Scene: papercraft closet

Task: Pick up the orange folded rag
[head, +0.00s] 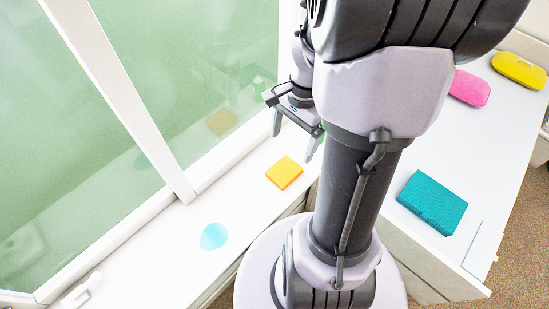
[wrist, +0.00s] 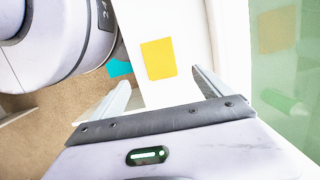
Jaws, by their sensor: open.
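The orange folded rag (head: 284,173) is a small, flat, yellow-orange square lying on the white window ledge. It also shows in the wrist view (wrist: 158,59), ahead of the fingers. My gripper (head: 294,146) is open and empty, with its fingers pointing down above the ledge, just behind the rag. In the wrist view my gripper (wrist: 161,80) has its two fingers spread wide, with the rag beyond the gap between them. The fingers appear apart from the rag, and nothing covers it.
A pale blue disc (head: 214,236) lies on the ledge left of the rag. Green window glass (head: 215,75) borders the ledge. On the white counter at right are a teal block (head: 432,202), a pink item (head: 469,88) and a yellow item (head: 519,70).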

